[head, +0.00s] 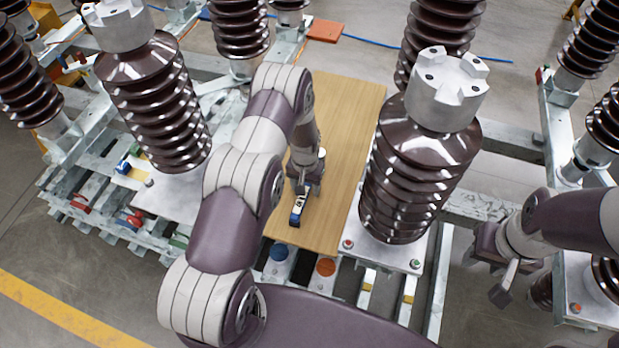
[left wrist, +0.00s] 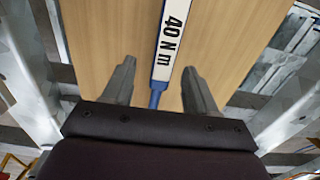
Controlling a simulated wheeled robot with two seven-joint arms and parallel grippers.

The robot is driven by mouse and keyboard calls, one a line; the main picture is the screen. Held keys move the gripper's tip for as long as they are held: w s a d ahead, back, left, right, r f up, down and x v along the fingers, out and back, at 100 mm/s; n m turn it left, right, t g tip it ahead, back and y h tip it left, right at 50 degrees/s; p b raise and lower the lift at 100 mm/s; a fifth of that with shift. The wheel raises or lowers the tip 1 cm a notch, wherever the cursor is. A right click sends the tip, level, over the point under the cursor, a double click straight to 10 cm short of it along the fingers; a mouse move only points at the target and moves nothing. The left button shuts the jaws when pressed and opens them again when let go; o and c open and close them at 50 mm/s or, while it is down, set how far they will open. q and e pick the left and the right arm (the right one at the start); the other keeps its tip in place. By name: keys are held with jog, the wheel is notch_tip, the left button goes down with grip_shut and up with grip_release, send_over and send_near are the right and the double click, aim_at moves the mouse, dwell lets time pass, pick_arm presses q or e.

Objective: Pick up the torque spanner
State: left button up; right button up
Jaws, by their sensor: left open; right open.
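The torque spanner (head: 297,209) lies on a wooden board (head: 345,130); its near end, blue and white, shows in the head view, while my left arm and gripper hide the rest. In the left wrist view the spanner (left wrist: 170,42) has a white face marked "40 N m" and a blue shaft running down between the fingers. My left gripper (head: 303,190) is open over the spanner, with one finger on either side; the fingers (left wrist: 158,80) show apart in the wrist view. My right gripper (head: 506,280) is open and empty at the far right, away from the board.
Tall brown ribbed insulators stand on both sides of the board, one close on the right (head: 415,175) and one on the left (head: 160,105). Metal frame beams (head: 440,275) surround them. Blue (head: 279,251) and orange (head: 326,267) discs sit at the board's near edge.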

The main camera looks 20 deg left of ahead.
pick_arm(q)
notch_tip(320, 180, down, 4)
jog(key=shift+a+r+p, duration=0.15)
jog(key=shift+r+p, duration=0.05)
jog(key=shift+p, duration=0.3)
jog(key=shift+a+f, duration=0.1)
jog(key=shift+f, duration=0.15)
jog(key=shift+r, duration=0.1)
grip_shut()
jog(key=shift+w, duration=0.1)
